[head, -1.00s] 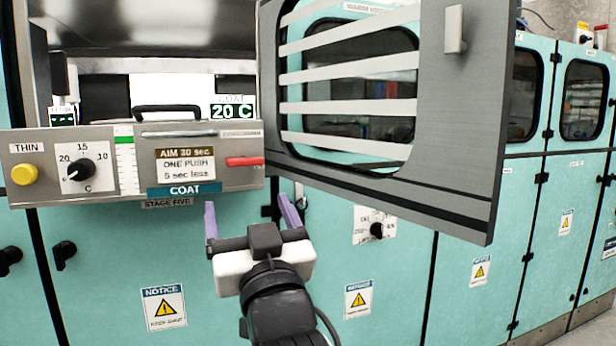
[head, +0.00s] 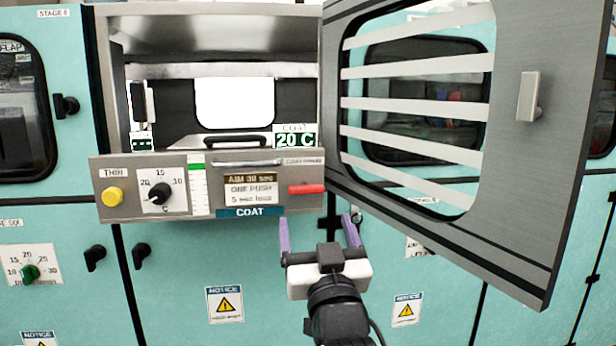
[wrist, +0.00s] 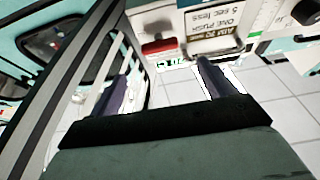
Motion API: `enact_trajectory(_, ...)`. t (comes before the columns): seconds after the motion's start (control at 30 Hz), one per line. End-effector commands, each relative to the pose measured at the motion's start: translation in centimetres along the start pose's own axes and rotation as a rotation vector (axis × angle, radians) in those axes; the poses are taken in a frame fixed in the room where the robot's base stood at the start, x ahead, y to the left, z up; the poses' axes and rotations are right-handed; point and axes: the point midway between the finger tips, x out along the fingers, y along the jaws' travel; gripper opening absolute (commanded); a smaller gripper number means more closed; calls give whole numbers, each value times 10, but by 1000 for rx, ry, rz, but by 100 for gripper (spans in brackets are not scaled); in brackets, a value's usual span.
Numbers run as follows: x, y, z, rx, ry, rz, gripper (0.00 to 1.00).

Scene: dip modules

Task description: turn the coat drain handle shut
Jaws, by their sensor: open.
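A red handle (head: 307,188) lies about level at the right end of the grey COAT panel (head: 225,198); I take it as the coat drain handle, as the small label above it is too blurred to read. My gripper (head: 318,218) has two purple fingers spread apart and empty. It is just below and slightly right of the red handle in the head view, not visibly touching it. In the wrist view the red handle (wrist: 159,46) shows beyond and between the open fingers (wrist: 160,75).
A slatted grey door (head: 535,165) hangs open close to the right of my gripper. Teal cabinet fronts (head: 180,270) lie below.

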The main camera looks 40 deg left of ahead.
Motion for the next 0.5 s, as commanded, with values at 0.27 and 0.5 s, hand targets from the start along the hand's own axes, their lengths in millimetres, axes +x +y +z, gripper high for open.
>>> enact_trajectory(0.27,60,-1,0,1,-1,-2,82)
enact_trajectory(0.5,87,0,0,1,0,0,82)
